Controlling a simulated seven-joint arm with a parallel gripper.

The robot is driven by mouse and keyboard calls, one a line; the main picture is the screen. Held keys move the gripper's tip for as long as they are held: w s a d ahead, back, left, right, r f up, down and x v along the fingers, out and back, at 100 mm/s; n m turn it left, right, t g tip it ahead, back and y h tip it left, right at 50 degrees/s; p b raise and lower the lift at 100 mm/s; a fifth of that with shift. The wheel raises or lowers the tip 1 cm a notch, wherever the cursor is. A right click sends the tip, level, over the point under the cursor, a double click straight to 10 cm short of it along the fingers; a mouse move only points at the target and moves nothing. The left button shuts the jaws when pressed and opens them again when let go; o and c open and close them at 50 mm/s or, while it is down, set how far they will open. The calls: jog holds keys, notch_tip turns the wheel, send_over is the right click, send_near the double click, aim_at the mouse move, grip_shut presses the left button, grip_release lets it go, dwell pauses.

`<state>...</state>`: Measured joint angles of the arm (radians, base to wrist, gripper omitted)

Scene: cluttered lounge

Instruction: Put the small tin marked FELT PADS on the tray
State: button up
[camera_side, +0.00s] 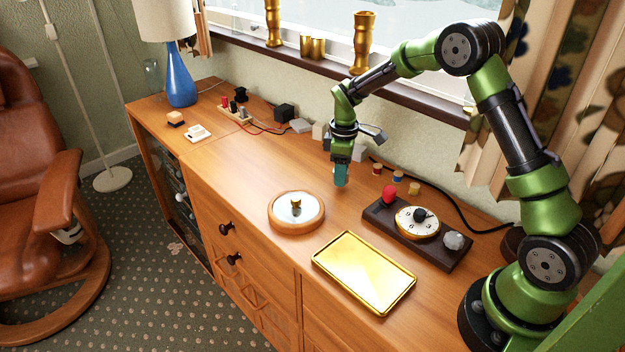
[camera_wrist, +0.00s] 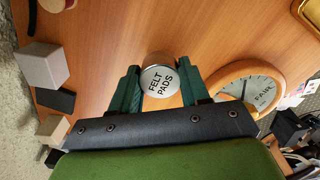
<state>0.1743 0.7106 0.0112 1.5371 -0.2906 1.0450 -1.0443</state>
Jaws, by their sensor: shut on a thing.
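The small tin (camera_wrist: 160,82), with a pale round lid marked FELT PADS, sits between the two teal fingers of my gripper (camera_wrist: 160,88) in the wrist view. My gripper is shut on it. In the side view my gripper (camera_side: 341,176) points down over the middle of the wooden cabinet top, and its fingers hide the tin. I cannot tell whether the tin touches the wood. The tray (camera_side: 363,272) is gold, rectangular and empty, nearer the camera and apart from my gripper. Its corner shows at the top right of the wrist view (camera_wrist: 306,14).
A round wood-rimmed dial (camera_side: 274,222) lies left of the tray. A dark wooden stand (camera_side: 452,255) with a clock face, a red piece and a grey lump is to the right. Spools (camera_side: 398,177) and grey blocks (camera_wrist: 42,66) lie near the wall. Bare wood separates my gripper from the tray.

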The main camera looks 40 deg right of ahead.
jog(key=r, duration=0.8)
jog(key=shift+w+a, duration=0.1)
jog(key=shift+a, duration=0.2)
jog(key=s+a+r+n, duration=0.2)
jog(key=s+a+r, duration=0.15)
jog(key=a, duration=0.35)
jog(key=n, duration=0.7)
send_over(352, 260)
notch_tip(352, 260, down, 9)
jog(key=shift+r, duration=0.2)
jog(key=shift+f, duration=2)
jog(key=o, duration=1.1)
jog(key=shift+f, duration=0.15)
jog(key=shift+c, duration=0.2)
